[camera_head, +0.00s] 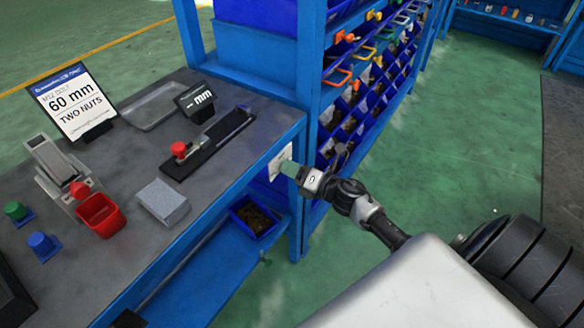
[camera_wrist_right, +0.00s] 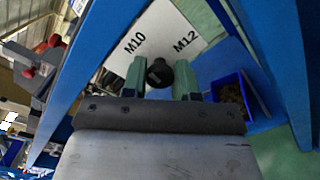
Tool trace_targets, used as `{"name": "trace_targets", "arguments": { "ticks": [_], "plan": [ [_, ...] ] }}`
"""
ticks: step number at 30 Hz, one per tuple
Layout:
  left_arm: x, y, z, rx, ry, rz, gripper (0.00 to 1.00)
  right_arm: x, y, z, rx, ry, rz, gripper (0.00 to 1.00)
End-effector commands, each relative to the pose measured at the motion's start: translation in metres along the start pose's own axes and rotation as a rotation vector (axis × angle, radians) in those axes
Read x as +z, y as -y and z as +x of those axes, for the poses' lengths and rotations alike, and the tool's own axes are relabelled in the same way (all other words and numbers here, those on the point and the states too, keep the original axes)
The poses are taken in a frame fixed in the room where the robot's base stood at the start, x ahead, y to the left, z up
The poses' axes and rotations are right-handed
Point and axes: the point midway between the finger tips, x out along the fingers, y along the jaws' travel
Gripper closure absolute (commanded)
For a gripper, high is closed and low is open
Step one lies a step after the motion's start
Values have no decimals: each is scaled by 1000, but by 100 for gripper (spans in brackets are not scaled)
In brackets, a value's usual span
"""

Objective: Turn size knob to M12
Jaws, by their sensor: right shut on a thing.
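The size knob (camera_wrist_right: 159,73) is a small black knob in front of a white plate (camera_wrist_right: 172,35) lettered M10 and M12 in the right wrist view. In the head view the plate (camera_head: 281,161) is on the blue end face of the workbench. My right gripper (camera_wrist_right: 159,80) has its two green fingers on either side of the knob, shut on it. In the head view this gripper (camera_head: 289,168) reaches the plate from the right and hides the knob. I cannot tell which label the knob points to. My left gripper is not in view.
The grey workbench (camera_head: 215,165) holds a sign (camera_head: 72,100) reading 60 mm and TWO NUTS, a mm display (camera_head: 195,98), a red bin (camera_head: 100,213) and a grey block (camera_head: 162,201). A blue bin (camera_head: 254,217) sits below the plate. Green floor is clear at the right.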

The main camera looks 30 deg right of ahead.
Motion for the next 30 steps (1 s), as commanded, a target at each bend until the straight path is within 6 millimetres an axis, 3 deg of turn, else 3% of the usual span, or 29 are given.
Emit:
{"name": "trace_targets", "arguments": {
  "ticks": [30],
  "plan": [
    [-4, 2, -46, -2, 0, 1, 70, 1, 0, 0, -2, 1, 931, 95]
  ]
}}
